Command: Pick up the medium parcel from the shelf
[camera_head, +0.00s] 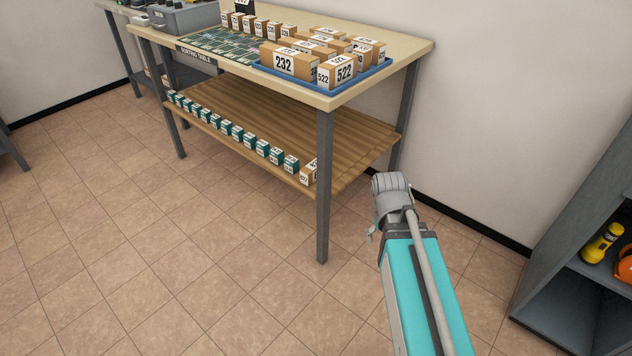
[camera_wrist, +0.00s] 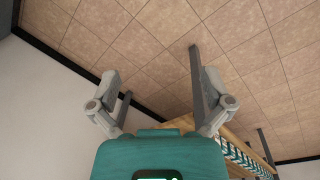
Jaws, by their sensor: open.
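Parcels stand on a table (camera_head: 405,48) and on its wooden lower shelf (camera_head: 345,140). A large tan parcel marked 232 (camera_head: 289,64) and a tan parcel marked 522 (camera_head: 341,71) stand in a blue tray on the tabletop. A row of small teal boxes (camera_head: 250,143) lines the lower shelf's front edge, with a tan box (camera_head: 309,172) at its right end. I cannot tell which one is the medium parcel. My gripper (camera_wrist: 160,88) is open and empty in the wrist view, above the floor. It is apart from every parcel; in the head view its fingers are not clear.
The table leg (camera_head: 324,190) stands left of my arm, and the wall is behind. A grey cabinet (camera_head: 575,235) at the right holds a yellow flashlight (camera_head: 602,243). A grey box (camera_head: 185,17) sits on the table's far left. The tiled floor in front is clear.

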